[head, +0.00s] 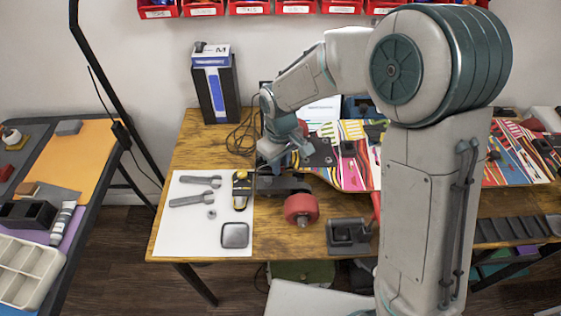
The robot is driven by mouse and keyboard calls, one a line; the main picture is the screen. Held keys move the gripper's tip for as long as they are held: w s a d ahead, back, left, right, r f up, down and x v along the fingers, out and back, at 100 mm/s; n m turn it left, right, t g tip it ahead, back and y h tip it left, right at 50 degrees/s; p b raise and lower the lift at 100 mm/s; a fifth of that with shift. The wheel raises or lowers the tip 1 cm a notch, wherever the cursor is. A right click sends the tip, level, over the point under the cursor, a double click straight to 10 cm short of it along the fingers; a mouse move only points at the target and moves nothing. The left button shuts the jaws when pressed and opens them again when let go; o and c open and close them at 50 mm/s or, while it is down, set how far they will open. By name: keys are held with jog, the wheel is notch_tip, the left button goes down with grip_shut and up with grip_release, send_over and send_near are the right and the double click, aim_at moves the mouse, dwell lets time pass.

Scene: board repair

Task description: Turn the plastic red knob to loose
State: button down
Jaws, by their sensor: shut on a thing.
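My gripper (275,155) is at the left end of a skateboard deck (355,175) with a colourful striped print. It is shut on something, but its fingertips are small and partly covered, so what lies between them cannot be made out. A small red part (303,128) shows just right of my gripper's wrist and may be the red knob; its shape and setting are unclear. A red wheel (301,208) is in front of the gripper, near dark metal parts (283,185). My arm hides the middle of the deck.
A white mat (185,238) at the left holds two wrenches (193,198), a yellow-black tool (241,190) and a dark square piece (235,235). A dark block (348,237) stands at the front. A tall box (213,85) and cables (243,137) are behind.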

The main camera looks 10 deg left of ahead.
aim_at(283, 167)
jog(key=shift+r+n, duration=0.1)
jog(key=shift+n, duration=0.3)
jog(key=c, duration=1.3)
grip_release()
notch_tip(283, 167, up, 14)
jog(key=s+d+m+t, duration=0.1)
jog(key=s+d+m, duration=0.5)
jog(key=d, duration=0.7)
jog(key=s+d+m+t, duration=0.1)
jog(key=s+d+m, duration=0.5)
jog(key=d, duration=0.7)
jog(key=shift+s+t, duration=0.4)
jog(key=shift+s, duration=0.65)
